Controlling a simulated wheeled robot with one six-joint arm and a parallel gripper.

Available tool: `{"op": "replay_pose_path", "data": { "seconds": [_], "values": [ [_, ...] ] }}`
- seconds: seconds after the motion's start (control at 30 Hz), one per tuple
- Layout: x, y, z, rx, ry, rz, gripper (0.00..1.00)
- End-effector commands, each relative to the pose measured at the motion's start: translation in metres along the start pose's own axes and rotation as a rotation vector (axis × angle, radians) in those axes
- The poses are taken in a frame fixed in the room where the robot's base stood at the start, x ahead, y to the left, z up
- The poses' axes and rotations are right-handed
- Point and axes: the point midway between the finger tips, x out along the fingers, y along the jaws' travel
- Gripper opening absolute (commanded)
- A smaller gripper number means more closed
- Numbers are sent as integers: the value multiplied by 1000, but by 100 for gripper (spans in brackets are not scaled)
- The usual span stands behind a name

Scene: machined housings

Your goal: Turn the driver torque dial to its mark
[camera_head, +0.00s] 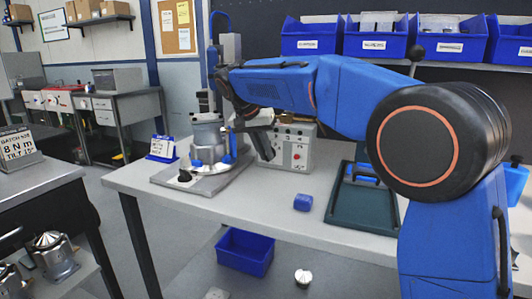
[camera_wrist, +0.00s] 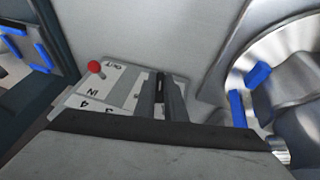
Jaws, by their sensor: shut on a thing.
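The control box (camera_head: 285,148) is a light grey unit with a red button, standing at the back of the bench. In the wrist view its panel (camera_wrist: 122,84) shows upside-down IN and OUT, the figures 3 and 4, and a red knob (camera_wrist: 94,67). My gripper (camera_wrist: 163,82) is over this panel, its two dark fingers close together. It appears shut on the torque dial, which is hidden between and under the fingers. The dial's pointer and mark cannot be made out. In the head view the dark gripper end is in front of the box's left side.
A metal housing (camera_head: 207,135) with blue clamps stands close left of the box; it shows at right in the wrist view (camera_wrist: 295,75). The front-left bench top is clear.

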Motion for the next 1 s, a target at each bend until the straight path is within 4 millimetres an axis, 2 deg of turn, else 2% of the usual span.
{"op": "replay_pose_path", "data": {
  "seconds": [0.67,0.7,0.77,1.0],
  "values": [
    [0,-1,0,-28,2,65,0],
    [0,-1,0,-28,1,65,15],
    [0,-1,0,-28,1,65,29],
    [0,-1,0,-28,1,65,29]
  ]
}}
